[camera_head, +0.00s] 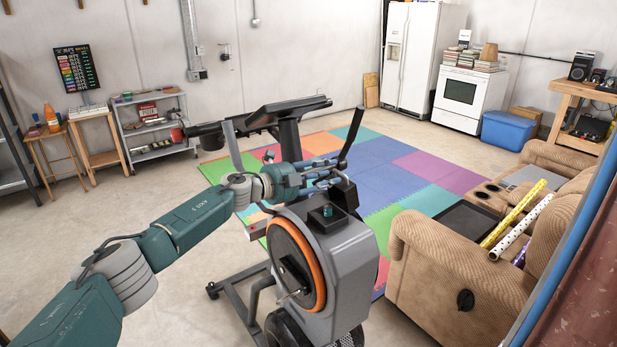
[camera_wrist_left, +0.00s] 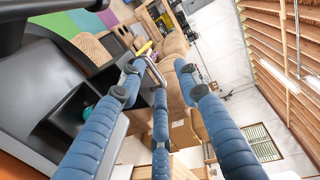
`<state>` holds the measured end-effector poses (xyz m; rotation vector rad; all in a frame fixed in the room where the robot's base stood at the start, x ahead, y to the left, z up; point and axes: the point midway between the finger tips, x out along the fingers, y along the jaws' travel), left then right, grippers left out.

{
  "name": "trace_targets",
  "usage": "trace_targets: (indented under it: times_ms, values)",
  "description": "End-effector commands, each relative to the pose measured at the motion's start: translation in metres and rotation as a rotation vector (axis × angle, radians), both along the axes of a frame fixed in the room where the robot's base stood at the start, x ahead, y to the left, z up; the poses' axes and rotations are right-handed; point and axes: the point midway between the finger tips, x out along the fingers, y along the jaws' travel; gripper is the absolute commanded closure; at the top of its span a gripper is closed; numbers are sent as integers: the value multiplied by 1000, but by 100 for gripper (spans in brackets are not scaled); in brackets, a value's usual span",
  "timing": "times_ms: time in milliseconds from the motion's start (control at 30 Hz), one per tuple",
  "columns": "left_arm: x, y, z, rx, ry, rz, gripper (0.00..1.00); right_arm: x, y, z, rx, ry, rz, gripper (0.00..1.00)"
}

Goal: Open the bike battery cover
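The exercise bike (camera_head: 345,255) stands in the middle of the head view, with a grey body and an orange-rimmed wheel. A black box with a small teal part (camera_head: 327,212) sits on top of its body; I cannot tell whether this is the battery cover. The box (camera_wrist_left: 68,118) also shows at the left of the left wrist view. My left gripper (camera_head: 335,176) is just above and behind the box, pointing right. In the left wrist view its blue fingers (camera_wrist_left: 157,78) are spread, with nothing between them. My right gripper is not in view.
The bike's handlebar and seat parts (camera_head: 285,112) rise close behind my left gripper. A brown recliner sofa (camera_head: 450,270) with wrapping rolls (camera_head: 515,215) stands to the right. Coloured floor mats (camera_head: 400,170) lie between. The floor at left is clear.

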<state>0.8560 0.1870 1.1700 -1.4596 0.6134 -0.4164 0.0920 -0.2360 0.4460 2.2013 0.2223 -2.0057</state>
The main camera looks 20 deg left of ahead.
Motion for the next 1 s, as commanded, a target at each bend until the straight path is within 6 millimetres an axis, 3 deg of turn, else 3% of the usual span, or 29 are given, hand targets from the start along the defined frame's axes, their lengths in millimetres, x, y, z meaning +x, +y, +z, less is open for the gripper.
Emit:
trace_targets:
  times_ms: [500, 700, 1000]
  values:
    - [-72, 60, 10, 1, 2, 2, 67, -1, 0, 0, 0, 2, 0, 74]
    - [-86, 71, 13, -2, 2, 1, 67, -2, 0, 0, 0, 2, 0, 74]
    - [-87, 72, 14, -3, 2, 3, 67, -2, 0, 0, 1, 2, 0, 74]
